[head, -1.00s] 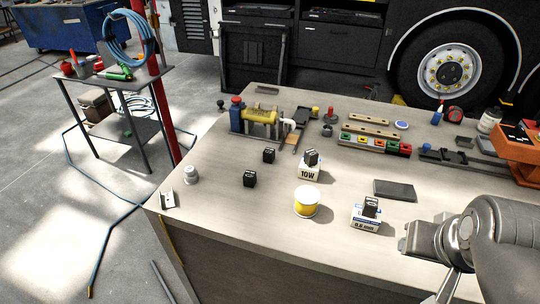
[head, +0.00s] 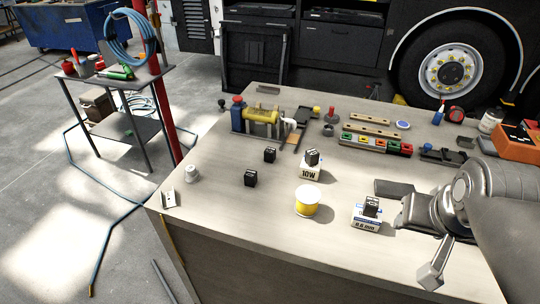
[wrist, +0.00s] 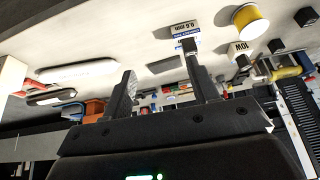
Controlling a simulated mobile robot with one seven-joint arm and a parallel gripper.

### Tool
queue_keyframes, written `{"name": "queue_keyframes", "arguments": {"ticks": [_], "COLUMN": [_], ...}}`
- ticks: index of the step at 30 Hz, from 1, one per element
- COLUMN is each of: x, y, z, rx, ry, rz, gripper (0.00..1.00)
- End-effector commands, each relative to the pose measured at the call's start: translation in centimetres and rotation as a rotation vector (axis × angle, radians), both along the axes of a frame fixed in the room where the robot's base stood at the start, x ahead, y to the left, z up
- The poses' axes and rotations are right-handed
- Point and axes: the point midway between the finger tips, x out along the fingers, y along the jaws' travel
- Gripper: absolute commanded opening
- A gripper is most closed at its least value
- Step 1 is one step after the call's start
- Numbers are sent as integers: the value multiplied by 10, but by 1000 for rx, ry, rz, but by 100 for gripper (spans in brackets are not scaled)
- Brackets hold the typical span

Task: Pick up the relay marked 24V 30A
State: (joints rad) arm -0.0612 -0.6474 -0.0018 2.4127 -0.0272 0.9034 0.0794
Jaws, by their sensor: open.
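Several small black block relays show in the head view; their markings are too small to read. Two stand on the bench, one further back (head: 270,155) and one nearer (head: 250,178). A third relay (head: 312,155) sits on the white 10W box (head: 310,173). A fourth relay (head: 371,205) sits on the white 0.6 mm box (head: 366,223). In the wrist view this fourth relay (wrist: 189,45) shows just beyond a fingertip. My gripper (wrist: 160,60) is open and empty, to the right of the 0.6 mm box in the head view, partly hidden by my arm.
A yellow spool (head: 307,203) stands between the two boxes. A dark flat plate (head: 390,187) lies behind the 0.6 mm box. A yellow pump unit (head: 262,117) and a row of coloured parts (head: 375,146) stand at the back. The bench's front left is mostly clear.

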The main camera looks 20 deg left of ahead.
Motion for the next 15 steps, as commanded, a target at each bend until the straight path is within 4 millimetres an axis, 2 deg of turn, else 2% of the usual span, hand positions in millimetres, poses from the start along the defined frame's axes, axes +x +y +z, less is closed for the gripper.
{"name": "queue_keyframes", "arguments": {"ticks": [1,7,11,15], "x": [15,76,115,155], "y": [7,43,73,112], "z": [5,22,26,24], "rx": [2,11,13,12], "ry": [12,43,60,74], "rz": [6,-5,-13,-22], "gripper": [55,55,55,55]}}
